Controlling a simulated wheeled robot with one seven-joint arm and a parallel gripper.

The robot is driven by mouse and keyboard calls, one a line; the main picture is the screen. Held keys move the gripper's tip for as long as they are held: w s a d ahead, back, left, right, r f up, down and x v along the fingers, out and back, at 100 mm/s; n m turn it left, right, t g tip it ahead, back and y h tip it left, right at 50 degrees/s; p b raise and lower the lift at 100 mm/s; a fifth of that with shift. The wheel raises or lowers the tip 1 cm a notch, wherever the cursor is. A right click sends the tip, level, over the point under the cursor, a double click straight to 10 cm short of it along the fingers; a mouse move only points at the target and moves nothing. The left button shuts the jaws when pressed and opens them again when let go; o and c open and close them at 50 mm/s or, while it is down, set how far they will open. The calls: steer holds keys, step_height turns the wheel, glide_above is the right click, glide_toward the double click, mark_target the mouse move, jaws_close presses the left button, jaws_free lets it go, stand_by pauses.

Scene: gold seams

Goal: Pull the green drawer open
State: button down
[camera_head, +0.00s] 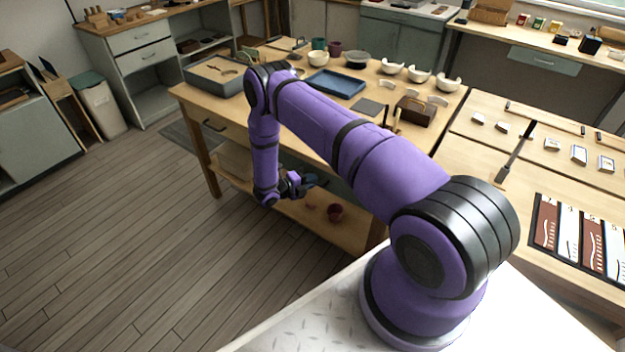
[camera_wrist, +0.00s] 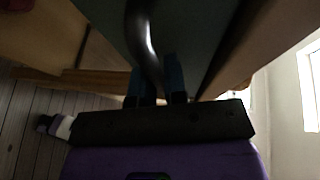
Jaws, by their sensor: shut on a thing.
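The green drawer (camera_wrist: 195,35) fills the upper middle of the wrist view as a dark grey-green front. A curved dark handle (camera_wrist: 143,35) stands out from it. My gripper (camera_wrist: 158,78) has its two blue fingers on either side of the handle's lower part and is shut on it. In the head view my gripper (camera_head: 312,181) is at the front of the middle workbench, below its top. Only a small piece of the green front (camera_head: 338,184) shows there; my arm hides most of it. I cannot tell how far the drawer stands out.
The workbench top (camera_head: 222,103) carries a blue tray (camera_head: 336,83), several white bowls and a grey box (camera_head: 213,76). A reddish pot (camera_head: 335,212) stands on its lower shelf. Another table (camera_head: 480,150) with cards is at right. The wooden floor (camera_head: 150,240) at left is clear.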

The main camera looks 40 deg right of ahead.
steer(key=s+a, duration=0.4)
steer(key=a, duration=0.8)
steer(key=s+a, duration=0.4)
steer(key=a, duration=0.8)
steer(key=shift+s, duration=0.35)
steer(key=c, duration=1.2)
jaws_free()
steer(key=a, duration=0.3)
steer(key=a+r, duration=0.1)
steer(key=a, duration=0.3)
steer(key=a+r, duration=0.1)
steer(key=a, duration=0.2)
steer(key=shift+w+a, duration=0.3)
